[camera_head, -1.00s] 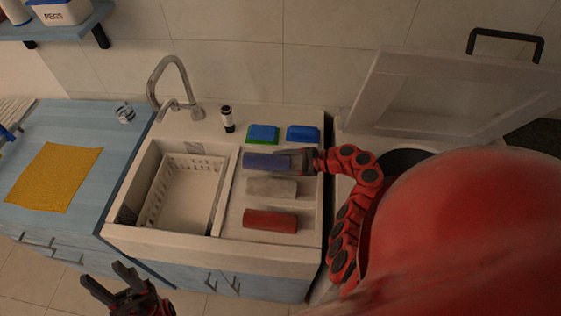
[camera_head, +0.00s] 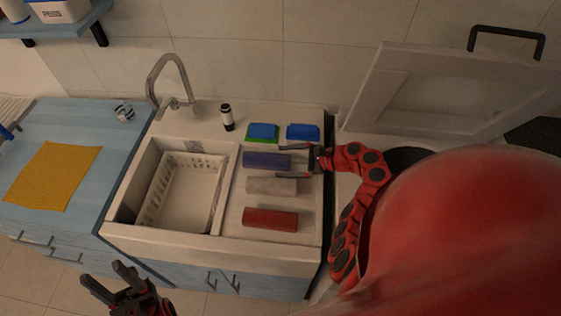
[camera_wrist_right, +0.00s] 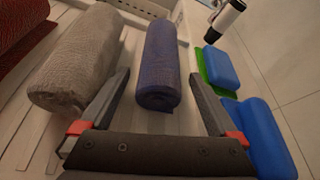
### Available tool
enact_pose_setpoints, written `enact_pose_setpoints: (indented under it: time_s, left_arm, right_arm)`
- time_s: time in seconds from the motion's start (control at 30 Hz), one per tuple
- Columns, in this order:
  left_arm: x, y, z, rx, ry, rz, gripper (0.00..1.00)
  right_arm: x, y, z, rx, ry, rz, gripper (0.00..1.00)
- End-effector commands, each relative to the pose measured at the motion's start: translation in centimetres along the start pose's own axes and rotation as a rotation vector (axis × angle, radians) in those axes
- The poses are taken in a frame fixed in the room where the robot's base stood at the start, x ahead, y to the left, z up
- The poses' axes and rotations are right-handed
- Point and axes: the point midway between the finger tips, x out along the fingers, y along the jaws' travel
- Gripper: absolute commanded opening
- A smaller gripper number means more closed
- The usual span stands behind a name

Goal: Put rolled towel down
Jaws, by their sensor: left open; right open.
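Three rolled towels lie side by side on the ribbed drainboard right of the sink basin: a blue one (camera_head: 266,160), a grey one (camera_head: 271,186) and a red one (camera_head: 270,219). My right gripper (camera_head: 290,161) is open at the right end of the blue towel. In the right wrist view the blue towel (camera_wrist_right: 161,65) lies between the spread fingers of the gripper (camera_wrist_right: 158,105), touching neither. The grey towel (camera_wrist_right: 82,58) is just outside the left finger, and part of the red towel (camera_wrist_right: 18,30) shows. My left gripper (camera_head: 124,281) is open and empty, low in front of the counter.
A blue sponge with green base (camera_head: 263,132) and another blue item (camera_head: 302,132) lie behind the towels. A dark-and-white bottle (camera_head: 227,117) stands near the faucet (camera_head: 172,85). A white basket (camera_head: 187,190) sits in the basin. A yellow cloth (camera_head: 53,176) lies on the left counter.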

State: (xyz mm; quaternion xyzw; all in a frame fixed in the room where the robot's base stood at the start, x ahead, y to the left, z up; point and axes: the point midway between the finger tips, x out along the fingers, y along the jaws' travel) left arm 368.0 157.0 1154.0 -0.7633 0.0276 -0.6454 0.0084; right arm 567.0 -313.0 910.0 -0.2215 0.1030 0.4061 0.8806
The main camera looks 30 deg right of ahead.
Motion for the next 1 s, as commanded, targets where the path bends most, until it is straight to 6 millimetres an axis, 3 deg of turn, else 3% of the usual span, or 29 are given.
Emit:
enact_pose_setpoints:
  time_s: [0.17,0.3,0.4,0.6,1.0]
  left_arm:
    - [-1.3,0.1,0.2,0.0,0.0,0.0,0.5]
    - [0.0,0.0,0.0,0.0,0.0,0.0,0.5]
    - [0.4,0.0,-0.1,0.0,0.0,0.0,0.5]
    - [0.6,0.0,-0.1,0.0,0.0,0.0,0.5]
    - [0.6,0.0,-0.1,0.0,0.0,0.0,0.5]
  right_arm:
    - [-4.4,-0.1,-0.5,-0.001,0.007,-0.009,0.96]
    - [-7.6,-0.1,0.1,0.0,0.007,-0.002,0.96]
    - [-8.7,0.0,0.1,0.001,0.005,0.001,0.96]
    - [-9.9,0.0,0.0,-0.001,0.004,-0.002,0.96]
    - [-10.0,0.0,0.0,-0.001,0.003,-0.002,0.96]
